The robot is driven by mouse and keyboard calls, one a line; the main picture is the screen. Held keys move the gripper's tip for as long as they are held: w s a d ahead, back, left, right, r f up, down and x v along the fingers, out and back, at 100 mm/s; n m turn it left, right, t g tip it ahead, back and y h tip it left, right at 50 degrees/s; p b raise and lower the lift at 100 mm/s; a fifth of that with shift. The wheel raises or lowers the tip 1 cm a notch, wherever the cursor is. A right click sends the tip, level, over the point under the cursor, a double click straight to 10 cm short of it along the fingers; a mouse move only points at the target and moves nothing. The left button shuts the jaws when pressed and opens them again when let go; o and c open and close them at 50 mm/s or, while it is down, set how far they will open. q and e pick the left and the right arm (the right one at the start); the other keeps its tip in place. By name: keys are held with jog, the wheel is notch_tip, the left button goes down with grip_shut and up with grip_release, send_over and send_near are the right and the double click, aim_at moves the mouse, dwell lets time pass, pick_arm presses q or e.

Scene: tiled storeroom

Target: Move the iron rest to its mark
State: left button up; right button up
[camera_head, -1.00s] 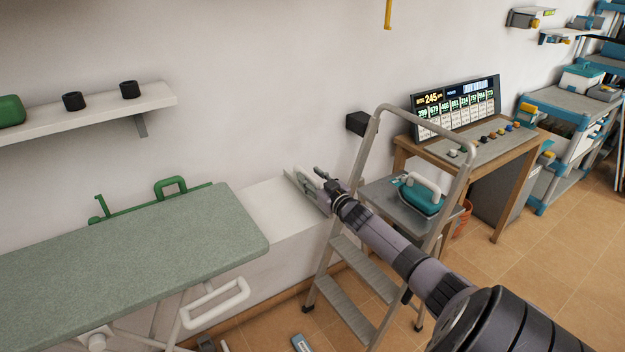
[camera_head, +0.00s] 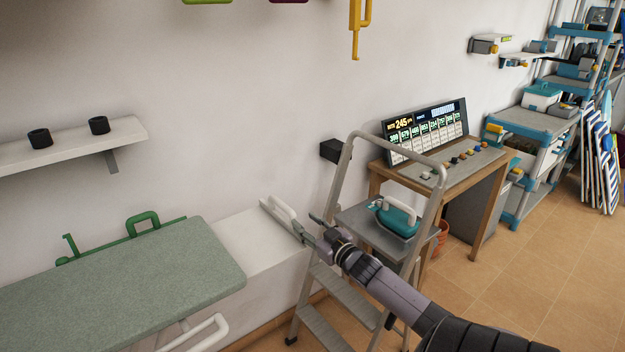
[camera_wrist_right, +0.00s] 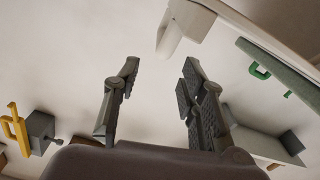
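A pale upright piece with a long handle (camera_head: 283,215), which looks like the iron rest, stands at the right end of the white ledge (camera_head: 240,245) beside the ironing board. A white handle-like part also shows at the top of the right wrist view (camera_wrist_right: 180,28). My right gripper (camera_head: 312,226) is just right of this piece, apparently apart from it. In the right wrist view its two fingers (camera_wrist_right: 158,80) are spread with nothing between them. I cannot make out the mark. My left gripper is not in view.
A stepladder (camera_head: 345,185) stands close to my right arm, with a teal iron (camera_head: 398,218) on its top step. The green ironing board (camera_head: 120,285) is at left. Behind the ladder is a wooden desk (camera_head: 455,180) with a display. Open floor lies at right.

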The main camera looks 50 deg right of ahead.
jog(key=shift+v, duration=1.05)
jog(key=shift+f, duration=0.1)
